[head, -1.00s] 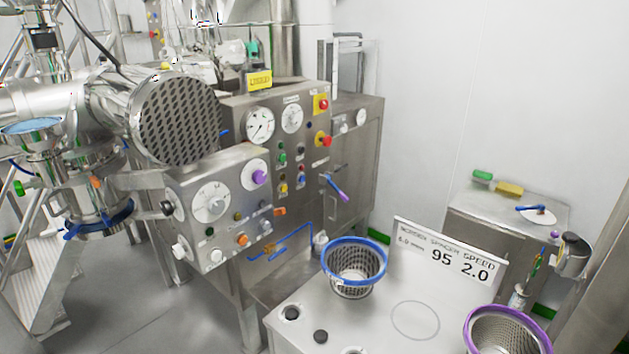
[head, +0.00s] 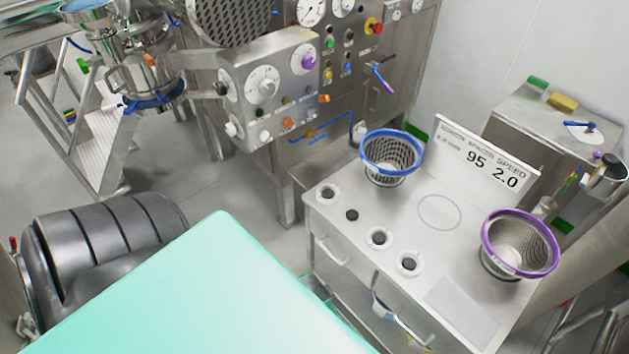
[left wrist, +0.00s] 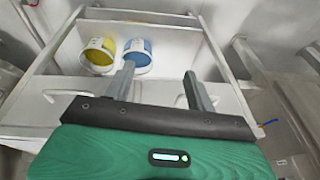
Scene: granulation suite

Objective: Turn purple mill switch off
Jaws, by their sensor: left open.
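A steel control box (head: 240,90) stands in the upper middle of the head view. A purple knob (head: 308,62) sits on a white dial at its upper right; its setting is too small to read. A lever with a purple handle (head: 386,86) is on the cabinet to the right of the box. I cannot tell which purple part is the mill switch. My left gripper (left wrist: 160,75) shows only in the left wrist view; its two fingers are apart and empty. It points toward a pale frame holding tubs, away from the control box. My right gripper is not in view.
A steel table (head: 400,225) carries a blue-rimmed basket (head: 390,140), a purple-rimmed basket (head: 520,225) and a sign (head: 485,165). A yellow tub (left wrist: 98,55) and a blue tub (left wrist: 138,55) show in the left wrist view. Bare floor (head: 215,180) lies left of the table.

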